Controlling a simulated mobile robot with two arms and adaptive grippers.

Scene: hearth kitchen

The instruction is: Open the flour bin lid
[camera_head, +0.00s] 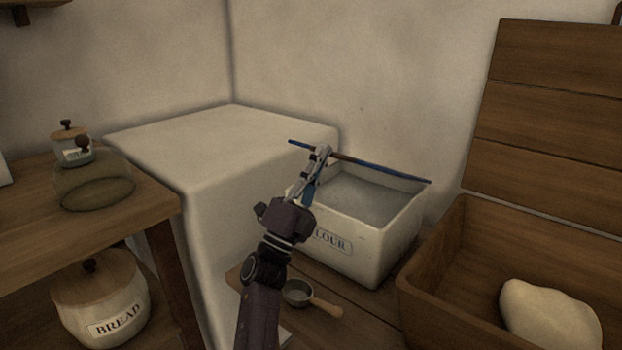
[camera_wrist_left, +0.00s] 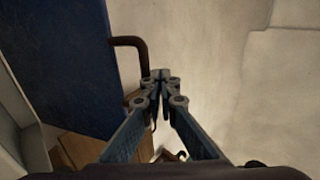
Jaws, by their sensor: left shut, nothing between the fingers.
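The white flour bin (camera_head: 375,250) stands on the wooden counter, its label partly hidden by my left arm. Its blue lid (camera_head: 400,174) is raised and seen almost edge-on above the bin, and the grey inside (camera_head: 365,195) shows. In the left wrist view, the lid's dark blue face (camera_wrist_left: 60,60) fills the left side, with a brown bar handle (camera_wrist_left: 132,42) on its edge. My left gripper (camera_head: 323,152) is shut and empty by the lid; its fingertips (camera_wrist_left: 160,75) are beside the handle's end. I cannot tell if they touch. My right gripper is not in view.
A scoop (camera_head: 300,293) lies on the counter before the bin. A wooden trough (camera_head: 430,285) with dough (camera_head: 548,312) is at the right, its lid (camera_head: 550,110) upright. A white block (camera_head: 220,150) and a shelf with jars and a bread crock (camera_head: 100,300) are left.

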